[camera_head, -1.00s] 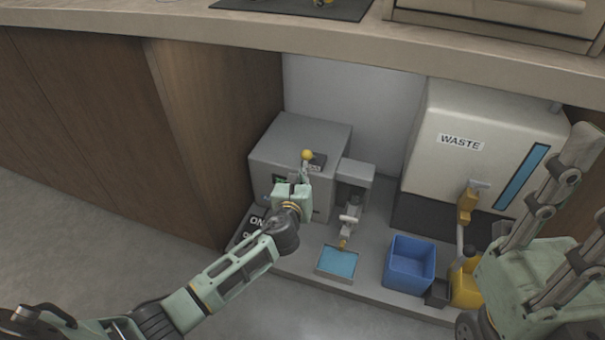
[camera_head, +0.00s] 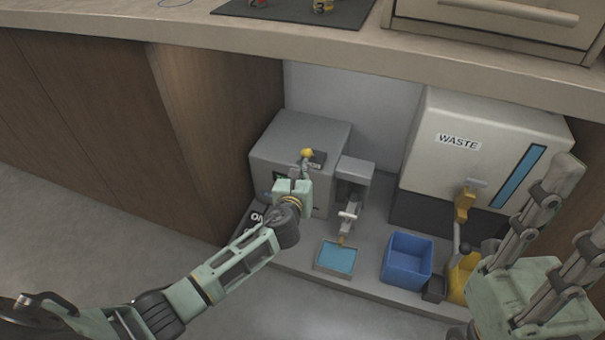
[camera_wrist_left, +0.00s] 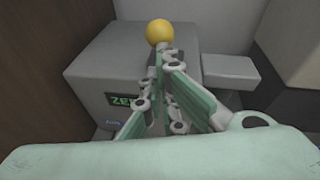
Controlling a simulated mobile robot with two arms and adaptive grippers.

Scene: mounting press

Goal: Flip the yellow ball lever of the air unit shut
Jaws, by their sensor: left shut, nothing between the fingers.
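The yellow ball (camera_head: 307,153) of the lever stands up at the top front of the grey air unit (camera_head: 290,135). In the left wrist view the yellow ball (camera_wrist_left: 160,32) shows just beyond my fingertips, and the green "ZE..." display (camera_wrist_left: 124,99) is partly hidden by my fingers. My left gripper (camera_head: 302,172) is shut and empty, right at the lever below the ball; it also shows in the left wrist view (camera_wrist_left: 164,62). I cannot tell whether it touches the lever. The lever's stem is mostly hidden. My right gripper (camera_head: 560,215) is at the right, its fingers pointing up and apart.
A grey spout (camera_head: 348,212) stands over a blue-bottomed tray (camera_head: 338,258) right of the unit. A blue bin (camera_head: 408,260), a yellow container (camera_head: 462,275) and the white WASTE tank (camera_head: 480,125) stand farther right. The counter edge (camera_head: 330,50) overhangs above.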

